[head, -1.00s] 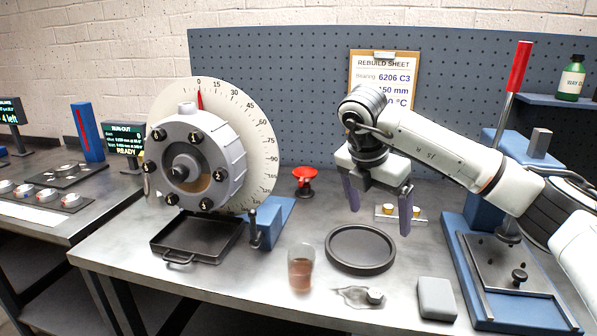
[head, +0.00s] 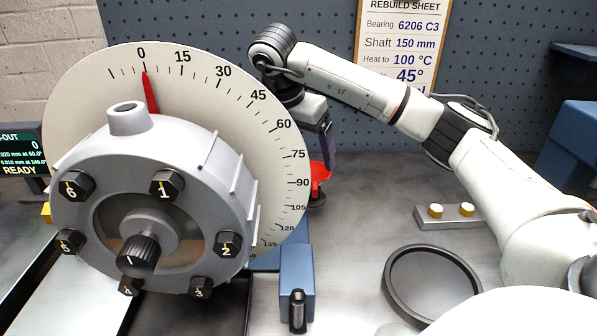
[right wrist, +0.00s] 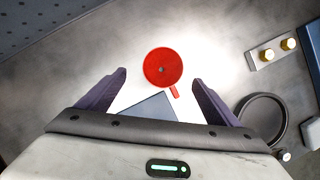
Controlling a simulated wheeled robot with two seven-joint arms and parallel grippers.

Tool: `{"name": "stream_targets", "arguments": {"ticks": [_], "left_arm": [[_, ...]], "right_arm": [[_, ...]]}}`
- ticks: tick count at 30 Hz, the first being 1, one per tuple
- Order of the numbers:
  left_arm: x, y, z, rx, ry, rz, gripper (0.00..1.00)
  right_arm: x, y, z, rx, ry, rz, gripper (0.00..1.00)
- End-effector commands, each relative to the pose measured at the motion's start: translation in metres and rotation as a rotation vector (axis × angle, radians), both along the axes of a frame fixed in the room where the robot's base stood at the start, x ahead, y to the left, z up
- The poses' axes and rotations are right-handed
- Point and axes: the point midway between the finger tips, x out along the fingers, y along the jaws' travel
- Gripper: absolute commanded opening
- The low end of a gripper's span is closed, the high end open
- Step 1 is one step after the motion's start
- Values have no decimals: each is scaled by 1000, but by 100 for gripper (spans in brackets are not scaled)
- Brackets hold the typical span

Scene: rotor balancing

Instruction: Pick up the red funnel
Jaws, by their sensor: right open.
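The red funnel (head: 319,172) stands on the bench just right of the big dial, partly hidden in the head view by my right gripper and the dial's edge. In the right wrist view the funnel (right wrist: 162,67) shows from above as a red round cup with a small tab, lying beyond and between the two fingertips. My right gripper (right wrist: 160,78) is open and empty, with its fingers on either side of the line to the funnel, not touching it. In the head view a dark finger of my right gripper (head: 328,145) hangs right beside the funnel. My left gripper is not in view.
The grey rotor housing (head: 150,200) with numbered bolts stands before the white dial (head: 277,170), left of the funnel. A blue block (head: 297,268) with a black handle sits in front. A round black tray (head: 432,282) and a plate with yellow-topped pegs (head: 450,214) lie right.

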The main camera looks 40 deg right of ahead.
Motion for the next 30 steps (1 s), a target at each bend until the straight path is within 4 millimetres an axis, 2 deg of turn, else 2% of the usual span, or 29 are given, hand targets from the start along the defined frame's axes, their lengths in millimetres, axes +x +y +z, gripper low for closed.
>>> {"name": "stream_targets", "arguments": {"ticks": [1, 6, 11, 18, 27, 28, 30], "left_arm": [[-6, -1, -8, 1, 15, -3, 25], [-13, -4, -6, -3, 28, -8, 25], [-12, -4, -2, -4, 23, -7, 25], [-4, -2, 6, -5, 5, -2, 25], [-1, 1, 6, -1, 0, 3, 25], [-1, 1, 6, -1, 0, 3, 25], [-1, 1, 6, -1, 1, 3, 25]], "right_arm": [[0, -4, -12, 1, 5, -2, 85], [2, -11, -26, 0, 1, -2, 85], [3, -17, -37, -1, 2, -2, 85], [6, -31, -69, -1, 2, -2, 85], [7, -33, -77, -1, 1, 0, 85], [7, -33, -76, -1, 1, 0, 84], [7, -33, -76, 0, 0, 0, 72]]}}
